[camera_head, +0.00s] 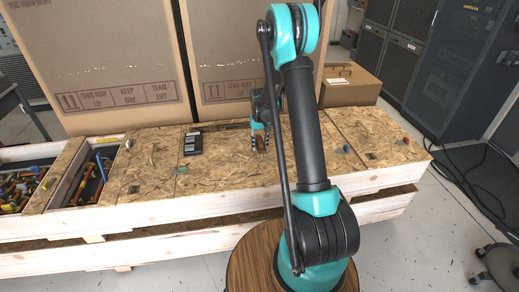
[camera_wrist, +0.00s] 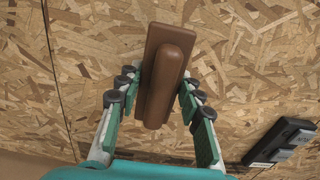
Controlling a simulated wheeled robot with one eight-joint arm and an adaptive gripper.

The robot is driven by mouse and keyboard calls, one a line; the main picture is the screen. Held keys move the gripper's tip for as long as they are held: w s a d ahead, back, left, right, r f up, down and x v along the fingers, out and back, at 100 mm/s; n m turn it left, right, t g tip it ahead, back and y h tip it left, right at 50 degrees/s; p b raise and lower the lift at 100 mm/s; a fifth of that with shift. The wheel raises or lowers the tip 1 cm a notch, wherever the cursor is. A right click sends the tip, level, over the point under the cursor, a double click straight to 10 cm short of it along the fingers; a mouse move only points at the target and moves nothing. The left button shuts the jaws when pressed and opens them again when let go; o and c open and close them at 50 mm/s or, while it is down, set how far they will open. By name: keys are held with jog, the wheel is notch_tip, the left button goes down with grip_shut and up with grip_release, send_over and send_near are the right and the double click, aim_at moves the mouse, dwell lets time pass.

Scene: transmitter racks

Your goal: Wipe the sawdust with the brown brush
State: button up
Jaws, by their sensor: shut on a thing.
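The brown brush (camera_wrist: 165,70) is between the fingers of my gripper (camera_wrist: 157,88) in the wrist view, its long block and raised handle seen from above. The fingers are shut on its two sides. In the head view my gripper (camera_head: 259,143) is low over the middle of the chipboard crate top (camera_head: 230,168), largely behind my arm. Whether the brush touches the board I cannot tell. I cannot make out the sawdust against the mottled chipboard in either view.
A black device (camera_head: 193,143) lies on the board left of my gripper; it also shows in the wrist view (camera_wrist: 280,142). Large cardboard boxes (camera_head: 105,60) stand behind. An open bin (camera_head: 97,175) is at left. Small items (camera_head: 347,148) lie at right.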

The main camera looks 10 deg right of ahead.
aim_at(260, 139)
jog(key=shift+r, duration=2.25)
